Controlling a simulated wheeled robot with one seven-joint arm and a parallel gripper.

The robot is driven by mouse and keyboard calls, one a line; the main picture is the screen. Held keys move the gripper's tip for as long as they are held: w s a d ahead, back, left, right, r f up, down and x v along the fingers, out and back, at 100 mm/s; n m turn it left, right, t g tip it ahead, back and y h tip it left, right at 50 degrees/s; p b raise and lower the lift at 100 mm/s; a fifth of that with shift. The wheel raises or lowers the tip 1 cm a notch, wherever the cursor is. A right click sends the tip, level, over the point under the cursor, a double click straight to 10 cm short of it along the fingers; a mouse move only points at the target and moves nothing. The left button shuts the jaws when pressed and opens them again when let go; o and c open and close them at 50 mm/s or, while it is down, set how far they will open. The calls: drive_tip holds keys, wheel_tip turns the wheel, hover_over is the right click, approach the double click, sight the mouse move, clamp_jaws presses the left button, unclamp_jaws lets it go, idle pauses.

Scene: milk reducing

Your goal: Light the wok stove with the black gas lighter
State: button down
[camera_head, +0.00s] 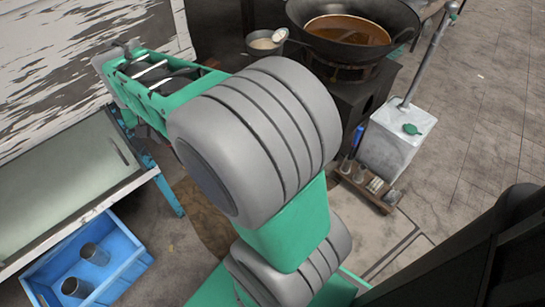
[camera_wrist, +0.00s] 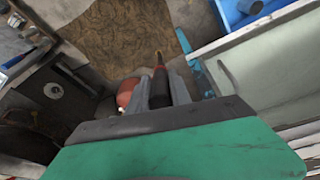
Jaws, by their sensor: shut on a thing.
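My gripper (camera_wrist: 160,92) is shut on the black gas lighter (camera_wrist: 160,84) in the wrist view. Its dark body sits between the two grey fingers, and its reddish-brown tip points away past the fingertips, over the ground. I cannot see a flame.
A small pot (camera_head: 264,46) is left of the wok. A white canister (camera_head: 395,145) and a wooden caddy (camera_head: 364,184) with bottles stand before the stove. A glass-topped table (camera_head: 60,190) and a blue crate (camera_head: 125,262) with metal cups are at left.

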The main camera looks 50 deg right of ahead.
drive_tip(key=s+d+f+m+t+h+b, duration=0.1)
drive_tip(key=s+d+f+m+h+b, duration=0.2)
drive_tip(key=s+d+f, duration=0.35)
drive_tip(key=s+d+f+m+h+b, duration=0.2)
drive_tip(key=s+d+f+m+h, duration=0.15)
drive_tip(key=d+f, duration=0.55)
drive_tip(key=s+d+f+m+h+b, duration=0.1)
drive_tip(key=s+d+h+b, duration=0.2)
drive_tip(key=s+d, duration=0.35)
drive_tip(key=s+d+m+h+b, duration=0.1)
drive_tip(key=s+d+h+b, duration=0.2)
drive_tip(key=s, duration=0.6)
drive_tip(key=w+d+p, duration=0.2)
drive_tip(key=w+d, duration=0.1)
drive_tip(key=d, duration=0.8)
drive_tip(key=w+d+p, duration=0.3)
drive_tip(key=d, duration=0.9)
drive_tip(key=shift+t, duration=0.4)
drive_tip(key=shift+w+d+r+n+h, duration=0.1)
drive_tip(key=shift+d+n+h, duration=0.15)
drive_tip(key=shift+d, duration=0.05)
